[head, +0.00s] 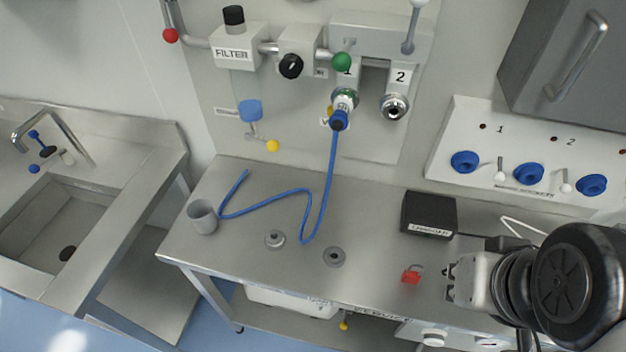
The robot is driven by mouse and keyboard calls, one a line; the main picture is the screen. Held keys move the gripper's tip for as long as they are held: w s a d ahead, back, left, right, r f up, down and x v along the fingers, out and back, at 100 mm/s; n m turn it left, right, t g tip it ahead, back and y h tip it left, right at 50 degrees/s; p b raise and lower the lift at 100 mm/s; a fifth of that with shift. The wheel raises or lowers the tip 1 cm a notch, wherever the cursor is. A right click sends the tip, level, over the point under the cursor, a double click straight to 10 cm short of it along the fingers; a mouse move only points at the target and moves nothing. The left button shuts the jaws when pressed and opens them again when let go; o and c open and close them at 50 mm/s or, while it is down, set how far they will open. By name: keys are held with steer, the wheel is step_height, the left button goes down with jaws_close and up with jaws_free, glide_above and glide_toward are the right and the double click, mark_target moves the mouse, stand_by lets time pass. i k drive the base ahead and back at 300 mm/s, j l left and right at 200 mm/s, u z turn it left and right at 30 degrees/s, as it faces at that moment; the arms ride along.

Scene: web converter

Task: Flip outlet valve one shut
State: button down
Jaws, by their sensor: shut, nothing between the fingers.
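The outlet manifold (385,38) is on the wall panel at the upper middle, with outlets marked 1 and 2. At outlet one, a green ball knob (341,62) sits just above the number; its lever shaft is hard to make out. At outlet two, a lever (409,36) stands upright with a pale ball at its top. A blue hose connector (339,120) is plugged into outlet one (345,99). Outlet two (394,106) is empty. My gripper (449,281) is shut and empty, low at the right over the bench, well apart from the valves.
The steel bench (290,275) also bears a grey cup (203,217), a blue hose (309,205), two metal discs and a black box (429,213). A socket panel (530,160) and grey cabinet (570,60) are at right.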

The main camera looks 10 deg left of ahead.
mark_target(342, 61)
steer(key=k+u, duration=0.2)
steer(key=u, duration=0.8)
steer(key=k, duration=1.15)
